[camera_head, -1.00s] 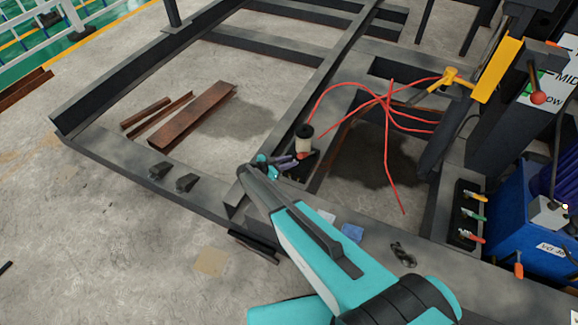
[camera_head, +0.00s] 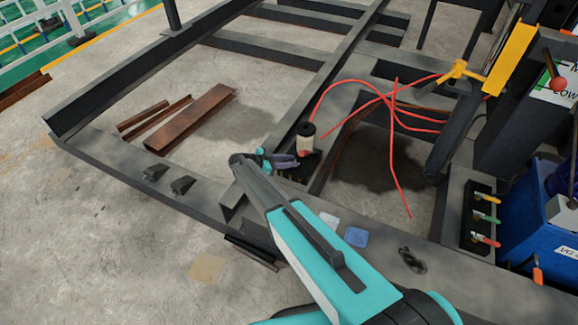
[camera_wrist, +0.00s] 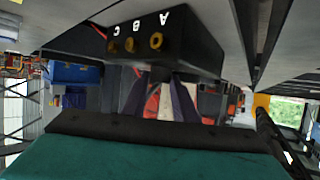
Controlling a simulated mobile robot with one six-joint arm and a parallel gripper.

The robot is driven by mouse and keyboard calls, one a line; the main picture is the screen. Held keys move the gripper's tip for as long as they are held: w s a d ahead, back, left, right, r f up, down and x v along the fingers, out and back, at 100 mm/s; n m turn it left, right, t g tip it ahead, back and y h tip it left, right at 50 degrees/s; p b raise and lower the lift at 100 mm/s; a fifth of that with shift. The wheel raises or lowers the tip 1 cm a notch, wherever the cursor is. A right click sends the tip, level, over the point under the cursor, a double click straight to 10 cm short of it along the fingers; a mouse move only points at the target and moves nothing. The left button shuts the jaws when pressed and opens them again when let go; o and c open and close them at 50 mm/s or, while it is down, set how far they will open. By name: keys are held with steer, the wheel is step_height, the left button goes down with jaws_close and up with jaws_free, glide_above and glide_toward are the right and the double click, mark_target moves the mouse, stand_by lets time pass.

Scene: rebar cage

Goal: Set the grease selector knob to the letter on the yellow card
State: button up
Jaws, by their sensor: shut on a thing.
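The grease unit is a dark block with a cream, black-capped canister (camera_head: 306,140) on the steel frame. In the wrist view the dark block (camera_wrist: 190,45) shows white letters A, B and C, upside down, each beside a brass-coloured port. My gripper (camera_head: 294,161) is at the block, its grey fingers close to the canister's base. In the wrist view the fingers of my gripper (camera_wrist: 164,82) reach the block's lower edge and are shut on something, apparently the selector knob. The knob is mostly hidden, so its pointing direction cannot be told. I cannot make out a yellow card with a letter.
Red hoses (camera_head: 392,130) loop right of the canister. A white card (camera_head: 328,221) and a blue cloth-like piece (camera_head: 355,236) lie on the front beam. Coloured valve levers (camera_head: 486,218) and a blue unit (camera_head: 533,215) stand at right. Rusty bars (camera_head: 195,115) lie on the floor.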

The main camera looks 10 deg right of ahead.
steer(key=shift+w+a+f+m+g+b, duration=0.15)
steer(key=shift+m+g+b, duration=0.3)
steer(key=shift+b, duration=1.55)
steer(key=shift+w+d+f+m+g+b, duration=0.15)
steer(key=shift+m+g+b, duration=0.3)
steer(key=shift+b, duration=1.5)
steer(key=shift+a+r+g+b, duration=0.1)
steer(key=shift+r+g+b, duration=0.25)
steer(key=shift+b, duration=0.7)
steer(key=o, duration=1)
steer(key=shift+s, duration=0.1)
steer(key=shift+o, duration=0.2)
steer(key=shift+a, duration=0.1)
steer(key=b+v, duration=1.1)
steer(key=v, duration=0.2)
steer(key=shift+a, duration=0.2)
